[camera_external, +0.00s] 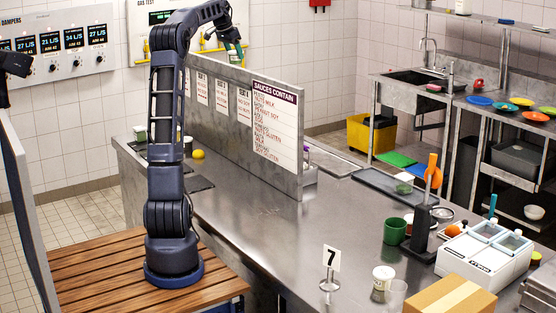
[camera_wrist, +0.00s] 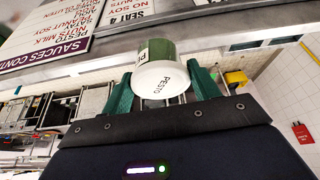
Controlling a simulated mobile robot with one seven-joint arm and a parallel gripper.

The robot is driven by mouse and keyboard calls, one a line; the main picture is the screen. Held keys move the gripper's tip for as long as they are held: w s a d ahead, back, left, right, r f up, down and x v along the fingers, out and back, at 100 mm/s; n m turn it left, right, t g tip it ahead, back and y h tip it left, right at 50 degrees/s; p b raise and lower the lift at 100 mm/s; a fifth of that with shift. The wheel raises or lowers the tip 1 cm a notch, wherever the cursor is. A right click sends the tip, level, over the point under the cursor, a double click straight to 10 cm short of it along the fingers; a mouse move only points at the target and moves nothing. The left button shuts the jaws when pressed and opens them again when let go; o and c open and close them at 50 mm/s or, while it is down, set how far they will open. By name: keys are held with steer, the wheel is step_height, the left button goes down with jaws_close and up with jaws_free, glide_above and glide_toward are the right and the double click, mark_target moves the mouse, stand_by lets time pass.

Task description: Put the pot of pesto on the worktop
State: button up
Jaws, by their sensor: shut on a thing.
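The worktop (camera_external: 290,232) is a long grey steel counter running from the divider toward the front right.
The divider panel (camera_external: 225,100) stands along the worktop, with a SAUCES CONTAIN sign (camera_external: 274,128). A yellow ball-like item (camera_external: 198,154) lies behind my arm. A green cup (camera_external: 395,231), number 7 stand (camera_external: 330,265), white tub (camera_external: 383,277) and cardboard box (camera_external: 450,297) stand front right. The middle is clear.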

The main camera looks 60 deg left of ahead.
steer(key=s+a+n, duration=0.2)
steer(key=s+a, duration=0.7)
steer(key=shift+y, duration=0.3)
steer(key=shift+w+d+f, duration=0.1)
steer(key=shift+f, duration=11.4)
steer(key=shift+w+d+f, duration=0.1)
steer(key=shift+f, duration=11.4)
steer(key=shift+f, duration=0.1)
steer(key=o, duration=1)
steer(key=v, duration=1.2)
